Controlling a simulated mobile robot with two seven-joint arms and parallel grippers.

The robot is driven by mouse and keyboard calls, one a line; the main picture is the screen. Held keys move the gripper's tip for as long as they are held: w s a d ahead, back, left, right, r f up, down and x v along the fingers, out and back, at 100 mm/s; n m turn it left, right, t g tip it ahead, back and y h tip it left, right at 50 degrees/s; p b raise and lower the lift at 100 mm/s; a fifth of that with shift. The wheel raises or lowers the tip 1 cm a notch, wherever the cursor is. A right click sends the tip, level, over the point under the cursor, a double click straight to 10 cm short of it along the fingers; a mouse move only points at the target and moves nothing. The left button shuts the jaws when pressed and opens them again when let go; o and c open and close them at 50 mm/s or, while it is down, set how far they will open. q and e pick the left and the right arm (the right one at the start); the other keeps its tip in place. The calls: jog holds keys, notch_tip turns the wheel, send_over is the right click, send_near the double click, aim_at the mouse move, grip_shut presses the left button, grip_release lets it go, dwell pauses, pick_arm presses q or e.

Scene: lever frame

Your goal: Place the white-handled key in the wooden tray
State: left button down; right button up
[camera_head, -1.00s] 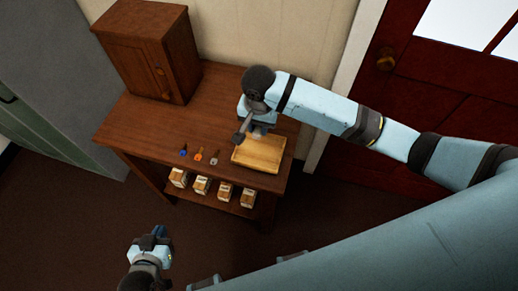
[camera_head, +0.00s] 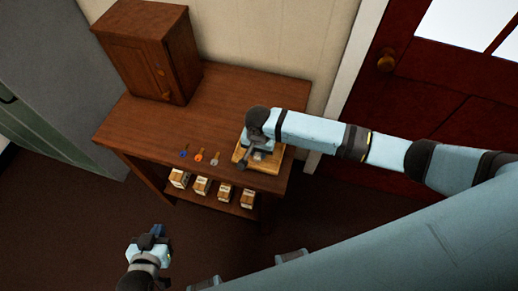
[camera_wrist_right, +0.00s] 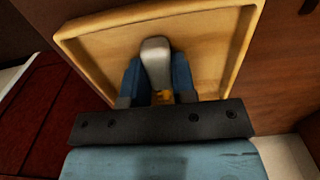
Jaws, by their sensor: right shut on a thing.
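My right gripper (camera_head: 260,153) is over the wooden tray (camera_head: 270,169) on the table. In the right wrist view, my right gripper (camera_wrist_right: 158,82) is shut on the white-handled key (camera_wrist_right: 155,58), whose pale handle points away from the palm. A bit of brass shows between the fingers. The tray (camera_wrist_right: 215,45) lies behind the key in that view, and its floor looks empty around it. I cannot tell whether the key touches the tray. My left gripper (camera_head: 154,236) hangs low at the front, away from the table; its jaw opening is unclear.
A blue-handled key (camera_head: 183,154), an orange-handled key (camera_head: 199,156) and a grey-handled key (camera_head: 215,159) lie left of the tray. A wooden cabinet (camera_head: 150,55) stands at the back left. Several small boxes (camera_head: 201,186) sit on the lower shelf. The table middle is clear.

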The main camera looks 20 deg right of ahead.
jog(key=o, duration=0.9)
jog(key=shift+f, duration=0.15)
